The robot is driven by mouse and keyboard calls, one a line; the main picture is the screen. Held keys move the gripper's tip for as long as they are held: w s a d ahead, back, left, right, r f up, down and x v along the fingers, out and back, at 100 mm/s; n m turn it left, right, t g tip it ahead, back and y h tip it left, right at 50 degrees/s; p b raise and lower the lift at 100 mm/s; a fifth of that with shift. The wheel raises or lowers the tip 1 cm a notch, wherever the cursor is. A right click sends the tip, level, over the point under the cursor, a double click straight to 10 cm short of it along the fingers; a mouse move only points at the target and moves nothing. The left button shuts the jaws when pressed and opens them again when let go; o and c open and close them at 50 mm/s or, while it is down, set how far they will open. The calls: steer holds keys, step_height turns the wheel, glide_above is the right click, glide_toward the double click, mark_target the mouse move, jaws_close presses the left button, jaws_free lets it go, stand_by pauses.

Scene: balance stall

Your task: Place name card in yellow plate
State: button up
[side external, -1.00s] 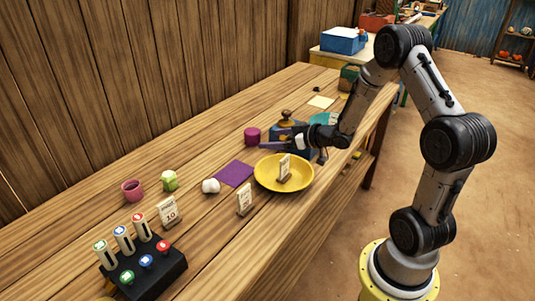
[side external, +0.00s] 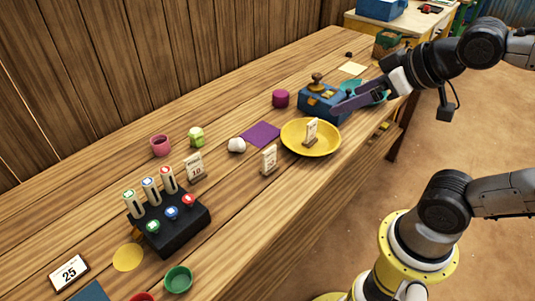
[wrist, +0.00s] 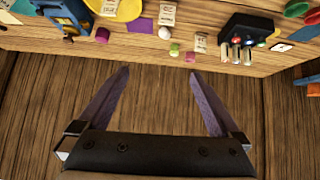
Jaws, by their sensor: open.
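The yellow plate (side external: 297,147) lies on the wooden table, with a small white standing card (side external: 311,131) in it. Another standing card (side external: 269,159) is on the table left of the plate, and a card reading 10 (side external: 195,167) stands farther left. I cannot tell which of them is the name card. The plate (wrist: 128,10) shows at the top edge there, partly cut off.
The blue box (side external: 322,104) with a knob stands close to my gripper.

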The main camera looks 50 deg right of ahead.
steer(key=s+a+f+g, duration=0.1)
steer(key=s+f+g, duration=0.2)
steer(key=s, duration=0.3)
steer(key=shift+f+g+y, duration=0.3)
steer(key=shift+f, duration=0.6)
